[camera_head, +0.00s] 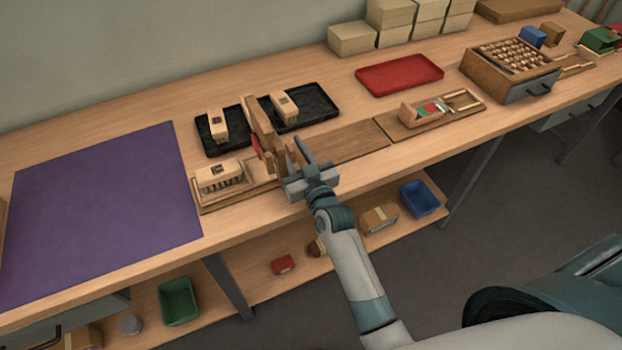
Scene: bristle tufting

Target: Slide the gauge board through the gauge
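A light wooden block (219,175) with a dark mark on top and dark bristles under its front edge sits at the left end of a long low wooden track (240,196). I take it for the gauge board. The gauge (262,127), an upright wooden frame with a red part on its left side, stands across the track just right of the block. My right gripper (293,157) is close on the gauge's right side, over the track, apart from the block. Its fingers overlap the wood behind, so their opening is unclear. My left gripper is out of view.
Two black trays (327,113) behind the gauge each hold a similar block. A purple mat (105,208) lies left. A red tray (425,68), a small wooden board with a coloured block (424,111) and a drawer box (496,83) are to the right.

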